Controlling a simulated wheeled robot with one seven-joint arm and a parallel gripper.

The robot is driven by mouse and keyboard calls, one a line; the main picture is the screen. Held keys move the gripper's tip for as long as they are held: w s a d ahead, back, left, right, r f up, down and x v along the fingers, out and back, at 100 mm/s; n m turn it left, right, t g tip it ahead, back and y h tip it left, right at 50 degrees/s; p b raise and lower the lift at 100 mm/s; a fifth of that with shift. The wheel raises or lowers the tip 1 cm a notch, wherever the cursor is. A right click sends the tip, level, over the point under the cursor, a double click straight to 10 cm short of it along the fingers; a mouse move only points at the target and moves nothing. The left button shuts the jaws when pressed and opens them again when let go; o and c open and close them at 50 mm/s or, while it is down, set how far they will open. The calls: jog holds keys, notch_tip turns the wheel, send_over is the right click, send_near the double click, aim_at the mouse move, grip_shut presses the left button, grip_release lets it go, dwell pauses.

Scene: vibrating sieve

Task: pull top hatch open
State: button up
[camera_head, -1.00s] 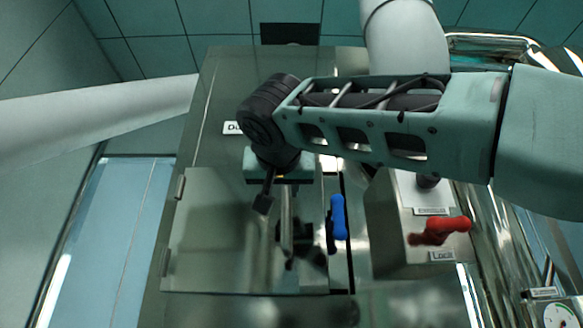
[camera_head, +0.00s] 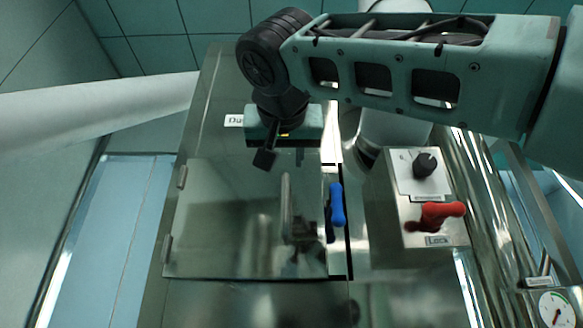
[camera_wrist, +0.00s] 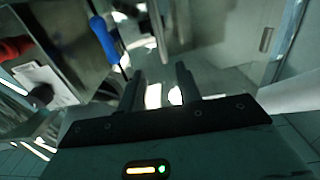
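The top hatch (camera_head: 225,225) is a shiny metal panel in the head view, with hinges on its left side. It looks flush with the cabinet. A slim metal bar handle (camera_head: 287,205) stands on its right part; the handle also shows in the wrist view (camera_wrist: 157,30). A blue latch lever (camera_head: 337,204) sits at the panel's right edge and shows in the wrist view (camera_wrist: 104,40). My gripper (camera_head: 279,158) is above the handle in the head picture, apart from it. In the wrist view my gripper's fingers (camera_wrist: 159,88) are spread with nothing between them.
A control box at the right carries a red lever (camera_head: 435,215), a black knob (camera_head: 425,164) and a "Lock" label (camera_head: 438,240). A round gauge (camera_head: 556,309) is at the lower right. A large pale pipe (camera_head: 90,120) crosses the left side.

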aim_at(298, 205)
jog(key=s+b, duration=0.2)
jog(key=s, duration=0.7)
jog(key=shift+s+d, duration=0.25)
jog(key=shift+d, duration=0.1)
dwell(0.3)
jog(key=shift+b, duration=0.3)
jog(key=shift+c, duration=0.3)
